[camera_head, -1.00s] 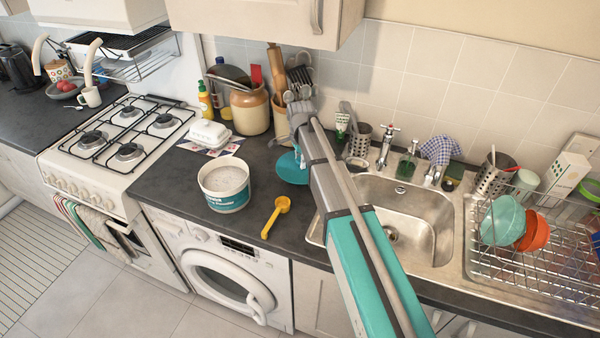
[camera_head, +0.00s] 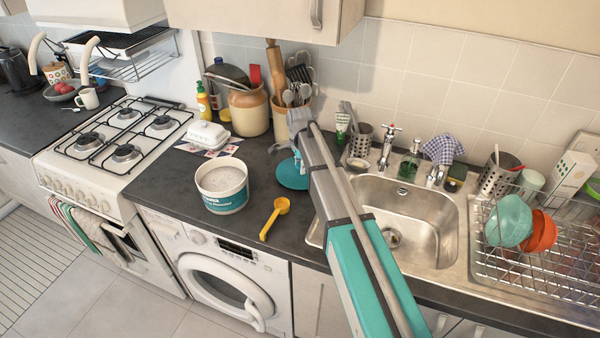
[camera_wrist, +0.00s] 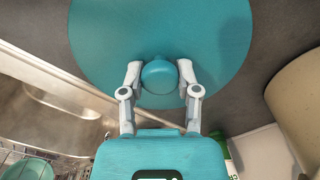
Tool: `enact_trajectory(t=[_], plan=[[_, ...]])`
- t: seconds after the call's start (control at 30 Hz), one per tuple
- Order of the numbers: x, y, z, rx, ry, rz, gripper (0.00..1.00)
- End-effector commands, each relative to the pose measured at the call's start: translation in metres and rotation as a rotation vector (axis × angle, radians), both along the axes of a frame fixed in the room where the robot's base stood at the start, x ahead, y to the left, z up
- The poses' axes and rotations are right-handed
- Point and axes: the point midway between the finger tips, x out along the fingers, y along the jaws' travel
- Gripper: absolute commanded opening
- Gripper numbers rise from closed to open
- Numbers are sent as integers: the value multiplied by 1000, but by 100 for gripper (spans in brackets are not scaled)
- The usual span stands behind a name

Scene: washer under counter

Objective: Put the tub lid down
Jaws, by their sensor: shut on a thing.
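The tub lid (camera_head: 291,174) is a round teal disc, flat over the dark worktop just left of the sink. Its knob (camera_wrist: 159,77) sits between the two fingers of my gripper (camera_wrist: 159,80) in the wrist view, and the fingers are shut on it. In the head view my gripper (camera_head: 299,155) is partly hidden by my arm. The lid looks level and at or very near the worktop; I cannot tell whether it touches. The open white tub (camera_head: 222,187) of pale powder stands to its left, with a yellow scoop (camera_head: 275,217) in front.
The sink (camera_head: 405,215) lies to the right of the lid. A utensil pot (camera_head: 281,120) and a brown-cream jar (camera_head: 249,112) stand behind. A white butter dish (camera_head: 208,136) sits back left. Bare worktop (camera_head: 165,185) lies left of the tub.

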Motion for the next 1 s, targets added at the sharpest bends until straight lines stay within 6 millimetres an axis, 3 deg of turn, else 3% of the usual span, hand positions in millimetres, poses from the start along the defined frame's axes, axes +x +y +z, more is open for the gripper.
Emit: enact_trajectory(t=[0.1, 0.7, 0.73, 0.9, 1.0], plan=[[0, 0, -10, 0, 0, 0, 0], [0, 1, -15, 0, 0, 1, 0], [0, 1, -13, 0, 0, 1, 48], [0, 1, -13, 0, 0, 1, 77], [0, 1, -13, 0, 0, 1, 77]])
